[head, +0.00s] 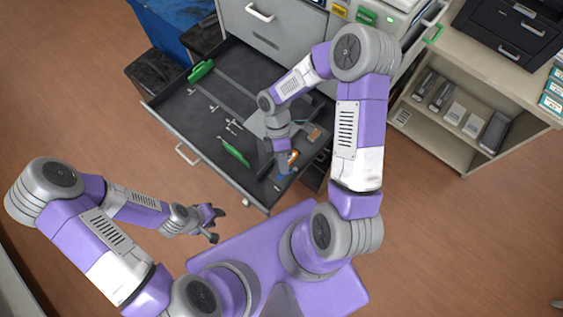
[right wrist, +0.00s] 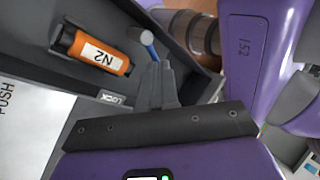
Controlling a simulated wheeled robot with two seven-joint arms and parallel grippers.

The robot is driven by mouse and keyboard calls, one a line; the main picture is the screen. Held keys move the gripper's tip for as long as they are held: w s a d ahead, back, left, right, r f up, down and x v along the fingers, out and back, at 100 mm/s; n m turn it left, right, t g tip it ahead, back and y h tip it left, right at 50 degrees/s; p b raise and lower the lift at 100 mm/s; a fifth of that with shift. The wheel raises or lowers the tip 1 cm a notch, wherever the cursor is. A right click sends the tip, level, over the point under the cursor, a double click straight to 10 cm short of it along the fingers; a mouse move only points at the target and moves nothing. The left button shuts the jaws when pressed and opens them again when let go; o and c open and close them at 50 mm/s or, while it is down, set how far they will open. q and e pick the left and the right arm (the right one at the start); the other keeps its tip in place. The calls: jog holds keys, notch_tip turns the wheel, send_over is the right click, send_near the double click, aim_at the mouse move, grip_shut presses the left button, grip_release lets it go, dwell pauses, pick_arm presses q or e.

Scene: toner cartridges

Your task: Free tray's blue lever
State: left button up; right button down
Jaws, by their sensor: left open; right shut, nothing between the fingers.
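The dark tray (head: 190,125) is pulled out like a drawer. The blue lever (head: 284,177) is near its right front corner; its blue end also shows in the right wrist view (right wrist: 147,38), on a pale shaft. My right gripper (head: 283,168) is shut and empty, with its fingertips (right wrist: 155,70) right at the lever; I cannot tell whether they touch it. An orange cartridge (right wrist: 95,52) marked N2 lies beside the lever, near a LOCK label (right wrist: 110,98). My left gripper (head: 213,222) is open and empty, in front of the tray.
Green-handled tools (head: 235,152) and small metal pieces lie in the tray. A grey cabinet (head: 265,25) stands behind it. A shelf unit (head: 480,75) with boxes and a black printer (head: 510,30) is at the right. The floor at the left is clear.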

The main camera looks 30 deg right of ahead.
jog(key=shift+w+r+p, duration=0.2)
jog(key=shift+r+p, duration=0.2)
jog(key=shift+r, duration=0.05)
jog(key=p+v, duration=0.2)
jog(key=v, duration=0.2)
jog(key=shift+w+r+p, duration=0.15)
jog(key=shift+p, duration=0.2)
jog(key=v, duration=0.8)
jog(key=shift+d+r, duration=0.2)
jog(key=shift+r, duration=0.05)
jog(key=shift+w, duration=0.1)
